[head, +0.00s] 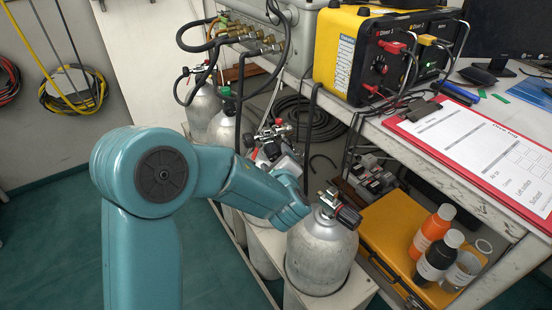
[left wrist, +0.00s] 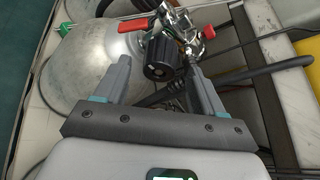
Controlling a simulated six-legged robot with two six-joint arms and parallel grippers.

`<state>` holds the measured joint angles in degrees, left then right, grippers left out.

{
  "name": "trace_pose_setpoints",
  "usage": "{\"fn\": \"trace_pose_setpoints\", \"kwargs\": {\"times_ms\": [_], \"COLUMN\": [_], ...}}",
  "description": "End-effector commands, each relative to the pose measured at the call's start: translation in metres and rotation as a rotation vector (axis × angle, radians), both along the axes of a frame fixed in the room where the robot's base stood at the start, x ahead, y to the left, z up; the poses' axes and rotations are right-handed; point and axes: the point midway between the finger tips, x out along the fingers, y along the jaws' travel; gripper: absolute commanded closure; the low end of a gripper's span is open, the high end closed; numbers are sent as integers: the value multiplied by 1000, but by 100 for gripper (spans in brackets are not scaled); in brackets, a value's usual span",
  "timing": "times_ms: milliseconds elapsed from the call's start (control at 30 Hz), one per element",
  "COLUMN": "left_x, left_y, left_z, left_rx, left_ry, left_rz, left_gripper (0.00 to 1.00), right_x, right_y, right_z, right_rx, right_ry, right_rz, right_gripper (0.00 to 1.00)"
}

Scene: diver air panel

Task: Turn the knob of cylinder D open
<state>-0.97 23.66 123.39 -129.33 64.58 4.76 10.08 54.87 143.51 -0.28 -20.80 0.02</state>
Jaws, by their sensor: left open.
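Several grey cylinders stand in a row below the bench; I can read no letter on them, so I cannot tell which is D. In the head view the front cylinder (head: 320,255) has a valve with a black knob (head: 348,216). My left arm reaches over to the cylinder behind it, whose valve (head: 272,133) shows past my wrist. In the left wrist view my left gripper (left wrist: 157,72) is open, its fingers on either side of a black knob (left wrist: 160,58) on a cylinder (left wrist: 92,68). I cannot tell whether they touch it. My right gripper is not in view.
Red-handled valve parts (left wrist: 137,24) and a dark hose (left wrist: 265,72) lie close around the knob. The bench carries a yellow box (head: 345,50) and a red clipboard (head: 480,140). Bottles (head: 437,255) stand on a yellow case (head: 390,225) at the right.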

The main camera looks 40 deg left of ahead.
Motion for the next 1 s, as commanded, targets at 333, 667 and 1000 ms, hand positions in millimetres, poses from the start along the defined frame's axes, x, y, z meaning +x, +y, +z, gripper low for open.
{"fn": "trace_pose_setpoints", "kwargs": {"times_ms": [333,667,1000], "left_x": [21,20,21], "left_y": [15,14,14], "left_z": [-8,-8,-12], "left_rx": [0,-1,-17], "left_ry": [1,0,-20], "left_rz": [1,1,2], "left_gripper": [31,73,86], "right_x": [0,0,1], "right_y": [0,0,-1], "right_z": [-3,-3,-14], "right_rx": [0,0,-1], "right_ry": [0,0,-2], "right_rz": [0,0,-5], "right_gripper": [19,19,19]}}
